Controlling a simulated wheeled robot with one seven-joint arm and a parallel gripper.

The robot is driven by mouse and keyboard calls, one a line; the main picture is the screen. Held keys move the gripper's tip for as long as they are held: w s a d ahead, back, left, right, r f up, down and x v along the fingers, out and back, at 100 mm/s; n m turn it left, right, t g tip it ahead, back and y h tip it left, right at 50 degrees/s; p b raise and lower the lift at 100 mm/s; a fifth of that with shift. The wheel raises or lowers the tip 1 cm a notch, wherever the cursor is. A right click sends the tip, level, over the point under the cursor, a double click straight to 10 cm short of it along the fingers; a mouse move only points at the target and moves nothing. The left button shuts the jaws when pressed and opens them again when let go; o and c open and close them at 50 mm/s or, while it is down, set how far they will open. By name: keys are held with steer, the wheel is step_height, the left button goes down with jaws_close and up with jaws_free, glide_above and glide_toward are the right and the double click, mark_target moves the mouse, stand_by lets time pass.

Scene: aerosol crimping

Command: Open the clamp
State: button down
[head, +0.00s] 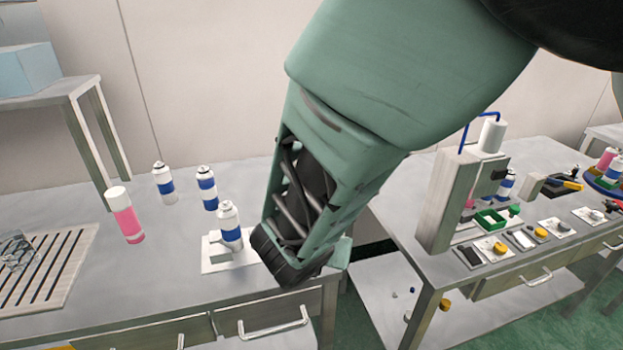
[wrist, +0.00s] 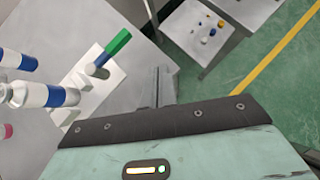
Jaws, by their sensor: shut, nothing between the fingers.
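The clamp (wrist: 85,78) shows in the wrist view as a pale base plate with grey blocks and a lever with a green handle (wrist: 118,43). In the head view its white base (head: 215,262) sits near the front edge of the left table, partly behind my arm's end. A white can with a blue band (head: 229,225) stands at the clamp; it also shows in the wrist view (wrist: 35,95). My gripper (wrist: 160,88) is shut and empty, to the right of the clamp and apart from the handle in the wrist view.
Two more blue-banded cans (head: 163,182) and a pink can (head: 125,215) stand behind and left of the clamp. A slatted rack (head: 45,270) lies at far left. A crimping machine (head: 462,190) stands on the right table, across a gap.

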steer(key=shift+s+d+r, duration=0.25)
steer(key=shift+s+r, duration=0.65)
steer(key=shift+r, duration=0.05)
steer(key=s+d+r+m+g+y, duration=0.1)
steer(key=s+d+r+m+g, duration=0.1)
steer(key=s+m, duration=0.4)
steer(key=s+d+r+m+g+y, duration=0.1)
steer(key=s+d+r+m+g, duration=0.1)
steer(key=s+m, duration=0.4)
steer(key=s+d+r+m+g+y, duration=0.1)
steer(key=s+d+m+g, duration=0.3)
steer(key=m, duration=0.8)
steer(key=s+d+r, duration=0.1)
steer(key=s+d, duration=0.1)
steer(key=s, duration=0.1)
steer(key=shift+r+y, duration=0.3)
steer(key=shift+w, duration=0.1)
